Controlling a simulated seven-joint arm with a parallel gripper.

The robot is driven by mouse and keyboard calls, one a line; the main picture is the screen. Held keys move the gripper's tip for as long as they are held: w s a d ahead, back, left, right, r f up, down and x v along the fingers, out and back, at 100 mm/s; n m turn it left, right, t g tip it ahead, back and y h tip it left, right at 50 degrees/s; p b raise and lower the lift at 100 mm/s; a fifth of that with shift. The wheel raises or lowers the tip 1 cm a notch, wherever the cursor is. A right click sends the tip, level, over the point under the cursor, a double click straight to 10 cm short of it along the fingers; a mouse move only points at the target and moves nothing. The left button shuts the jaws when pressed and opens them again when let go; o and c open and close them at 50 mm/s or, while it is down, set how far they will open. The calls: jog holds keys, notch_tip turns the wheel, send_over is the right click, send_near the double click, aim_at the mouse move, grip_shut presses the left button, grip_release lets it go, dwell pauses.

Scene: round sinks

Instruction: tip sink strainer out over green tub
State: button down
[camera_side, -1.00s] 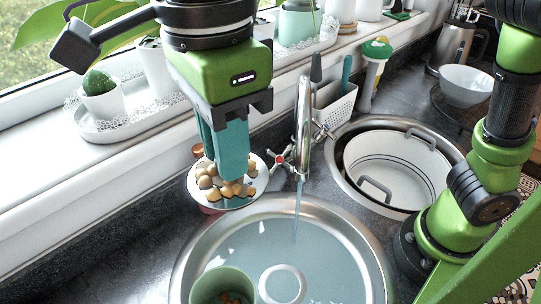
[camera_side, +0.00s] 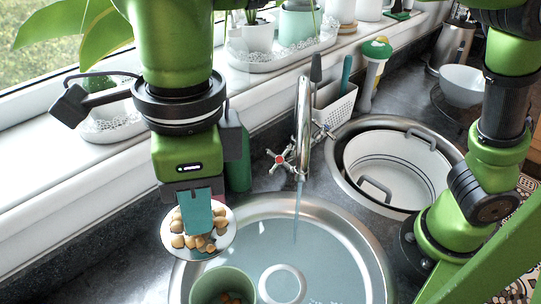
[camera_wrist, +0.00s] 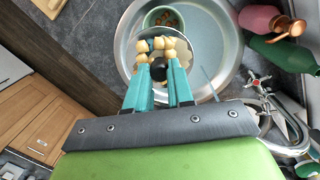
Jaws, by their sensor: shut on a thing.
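The sink strainer (camera_side: 222,218) is a pale round dish holding several tan and brown food bits (camera_side: 178,226). My gripper (camera_side: 199,222) is shut on the strainer and holds it above the near left rim of the round sink. In the wrist view the teal fingers (camera_wrist: 158,84) close on the strainer's dark knob (camera_wrist: 158,69), with bits around it. The green tub (camera_side: 222,287) stands in the sink at the lower left, just below and right of the strainer, with some brown scraps inside. It also shows beyond the strainer in the wrist view (camera_wrist: 165,10).
The round sink (camera_side: 330,218) has water running from the tap (camera_side: 303,130). A second sink holds a white basin (camera_side: 398,160). A green bottle (camera_side: 238,165) stands behind my gripper. The windowsill (camera_side: 50,165) carries potted plants.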

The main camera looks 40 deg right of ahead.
aim_at(230, 213)
jog(key=y, duration=0.1)
jog(key=d+y, duration=0.1)
jog(key=y, duration=0.2)
jog(key=shift+s+d+f+t, duration=0.1)
jog(key=shift+d+f+t, duration=0.1)
jog(key=shift+d+t, duration=0.1)
jog(key=y, duration=0.3)
jog(key=d+f+y, duration=0.1)
jog(key=shift+s+t+y, duration=0.1)
jog(key=shift+t+y, duration=0.2)
jog(key=shift+s+d+f+t+y, duration=0.15)
jog(key=shift+f+y, duration=0.1)
jog(key=shift+y, duration=0.5)
jog(key=shift+w+d+f+t+y, duration=0.1)
jog(key=shift+f+y, duration=0.15)
jog(key=shift+y, duration=0.45)
jog(key=shift+s+d+f+t+y, duration=0.15)
jog(key=shift+f+y, duration=0.1)
jog(key=shift+y, duration=0.5)
jog(key=shift+w+d+y, duration=0.1)
jog(key=shift+w+y, duration=0.05)
jog(key=shift+y, duration=0.25)
jog(key=f+y, duration=0.1)
jog(key=y, duration=0.3)
jog(key=shift+f, duration=0.4)
jog(key=shift+f+t+y, duration=0.1)
jog(key=shift+t+y, duration=0.3)
jog(key=shift+y, duration=0.6)
